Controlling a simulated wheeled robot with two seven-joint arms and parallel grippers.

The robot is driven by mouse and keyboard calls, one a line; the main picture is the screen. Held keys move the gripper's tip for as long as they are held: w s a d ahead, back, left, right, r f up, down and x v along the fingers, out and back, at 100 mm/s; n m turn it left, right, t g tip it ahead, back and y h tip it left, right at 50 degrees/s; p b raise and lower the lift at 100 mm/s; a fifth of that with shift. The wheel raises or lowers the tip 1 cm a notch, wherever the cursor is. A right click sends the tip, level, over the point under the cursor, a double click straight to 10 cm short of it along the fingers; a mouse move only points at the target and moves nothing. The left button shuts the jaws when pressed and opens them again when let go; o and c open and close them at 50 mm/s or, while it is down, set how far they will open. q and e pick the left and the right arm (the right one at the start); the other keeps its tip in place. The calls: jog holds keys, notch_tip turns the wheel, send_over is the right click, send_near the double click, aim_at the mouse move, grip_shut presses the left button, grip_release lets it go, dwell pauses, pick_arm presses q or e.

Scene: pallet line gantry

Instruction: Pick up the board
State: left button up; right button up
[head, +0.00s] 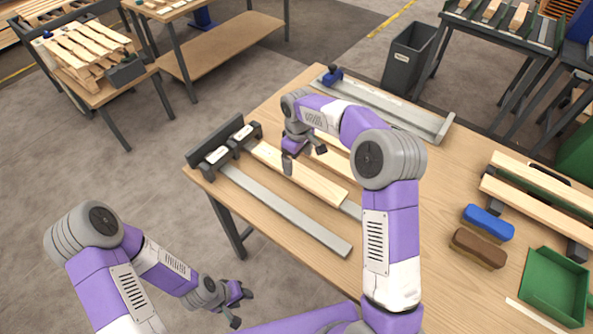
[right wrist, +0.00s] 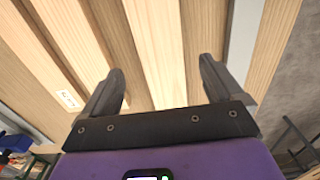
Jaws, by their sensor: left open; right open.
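A long pale wooden board (head: 315,183) lies on the workbench between two grey metal rails, its left end near a dark end stop. A second board (head: 335,158) lies just behind it, partly hidden by my right arm. My right gripper (head: 305,157) is open and empty over these boards, fingers pointing down. In the right wrist view, a pale board (right wrist: 155,50) runs between the open fingers (right wrist: 163,70); I cannot tell whether they touch it. My left gripper (head: 237,303) is open and empty, low in front of the bench, away from the boards.
The dark end stop (head: 222,142) and front grey rail (head: 290,210) flank the boards. A long grey fixture (head: 395,112) lies behind. Blue (head: 488,223) and brown (head: 478,248) brushes and a green tray (head: 555,285) are at the right. A grey bin (head: 408,58) stands beyond the bench.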

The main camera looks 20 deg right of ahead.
aim_at(297, 170)
notch_tip(297, 170, down, 4)
jog(key=shift+s+a+f+b, duration=0.1)
jog(key=shift+b, duration=0.35)
jog(key=shift+f, duration=0.3)
jog(key=shift+c, duration=0.4)
jog(key=c, duration=1.3)
